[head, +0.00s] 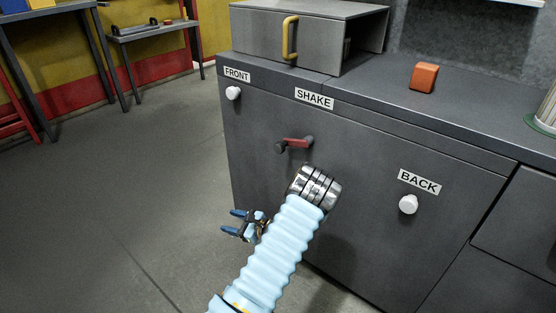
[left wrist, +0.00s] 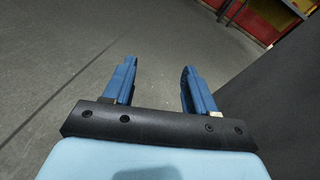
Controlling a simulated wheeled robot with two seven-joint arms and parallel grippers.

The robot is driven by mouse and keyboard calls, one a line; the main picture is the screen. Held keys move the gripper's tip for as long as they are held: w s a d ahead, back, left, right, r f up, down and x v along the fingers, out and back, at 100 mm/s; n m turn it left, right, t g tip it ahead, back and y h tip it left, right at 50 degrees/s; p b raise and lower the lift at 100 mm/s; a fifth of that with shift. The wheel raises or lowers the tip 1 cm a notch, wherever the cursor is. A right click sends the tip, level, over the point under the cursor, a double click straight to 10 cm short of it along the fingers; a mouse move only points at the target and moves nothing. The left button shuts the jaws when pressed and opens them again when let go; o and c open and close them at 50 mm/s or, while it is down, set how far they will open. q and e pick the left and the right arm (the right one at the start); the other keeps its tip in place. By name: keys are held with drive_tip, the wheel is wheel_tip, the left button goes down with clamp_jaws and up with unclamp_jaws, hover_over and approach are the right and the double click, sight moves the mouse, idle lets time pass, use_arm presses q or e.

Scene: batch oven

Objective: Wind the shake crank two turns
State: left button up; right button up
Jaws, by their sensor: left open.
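The shake crank (head: 296,143) is on the dark cabinet front below the SHAKE label (head: 314,99). It has a red arm, with a dark knob at its left end and a dark hub at its right end. My left gripper (head: 238,225) is below and to the left of the crank, apart from it, in front of the cabinet's left edge. Its blue fingers are spread with nothing between them, and the left wrist view (left wrist: 157,85) shows bare floor beyond them. My right gripper is in neither view.
A white FRONT knob (head: 233,93) and a white BACK knob (head: 408,205) stick out from the cabinet. A grey oven box with a yellow handle (head: 290,38) and an orange block (head: 424,77) sit on top. The floor to the left is clear.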

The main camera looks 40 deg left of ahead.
use_arm(q)
drive_tip(key=s+f+n+h, duration=0.4)
drive_tip(key=f+h, duration=0.1)
drive_tip(key=n+t+h+b, duration=0.5)
drive_tip(key=n+t+h, duration=0.65)
drive_tip(key=t, duration=0.95)
approach(277, 148)
drive_tip(key=shift+n+y, duration=0.35)
drive_tip(key=shift+n, duration=0.1)
drive_tip(key=w, duration=0.3)
drive_tip(key=w+b, duration=0.1)
drive_tip(key=w, duration=0.7)
drive_tip(key=shift+d, duration=0.35)
drive_tip(key=shift+c, duration=0.4)
drive_tip(key=shift+s, duration=0.1)
clamp_jaws()
